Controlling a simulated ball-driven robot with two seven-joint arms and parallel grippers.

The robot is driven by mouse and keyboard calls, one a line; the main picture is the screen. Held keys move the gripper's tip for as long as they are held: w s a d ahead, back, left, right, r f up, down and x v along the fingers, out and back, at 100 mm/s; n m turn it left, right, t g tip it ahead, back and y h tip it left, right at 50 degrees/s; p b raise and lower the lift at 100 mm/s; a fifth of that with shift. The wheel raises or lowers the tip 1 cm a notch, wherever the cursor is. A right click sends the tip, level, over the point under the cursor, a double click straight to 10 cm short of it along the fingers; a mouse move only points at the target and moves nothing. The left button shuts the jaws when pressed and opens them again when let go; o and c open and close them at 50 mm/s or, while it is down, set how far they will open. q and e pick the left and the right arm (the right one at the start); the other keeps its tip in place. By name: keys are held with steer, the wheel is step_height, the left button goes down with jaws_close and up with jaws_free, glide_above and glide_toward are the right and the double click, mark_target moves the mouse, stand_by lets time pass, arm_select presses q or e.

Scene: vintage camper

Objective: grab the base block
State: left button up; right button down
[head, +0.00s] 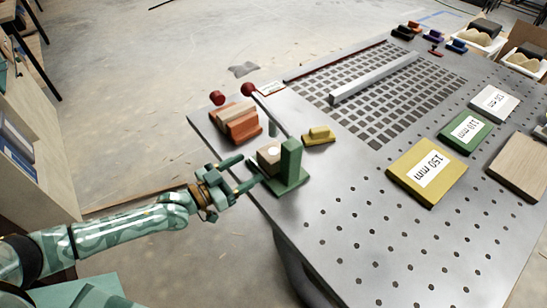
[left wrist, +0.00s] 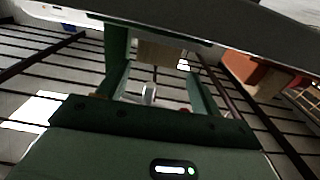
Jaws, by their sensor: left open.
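A green block with a flat base and an upright post (head: 291,160) stands on the near left edge of the metal table. A light wooden block (head: 266,160) sits against its post, with a pale round spot on it. I cannot tell for sure which piece is the base block. My left gripper (head: 244,172) is open and empty, just left of these blocks at the table edge, its fingers pointing at them. In the left wrist view the wooden block (left wrist: 160,53) shows between the two green fingers, beyond the dark table edge. My right gripper is not in view.
Orange blocks (head: 238,122) and a yellow block (head: 319,135) stand close by on the perforated table (head: 350,225). Labelled yellow (head: 428,170), green (head: 465,131) and white (head: 494,103) plates lie to the right. A metal bar (head: 375,78) lies across the dark grid.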

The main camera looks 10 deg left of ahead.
mark_target(263, 159)
arm_select(q)
steer(key=x, duration=0.7)
steer(key=shift+s+d+b, duration=0.1)
steer(key=shift+b, duration=0.3)
steer(key=shift+r, duration=0.1)
steer(key=c, duration=0.7)
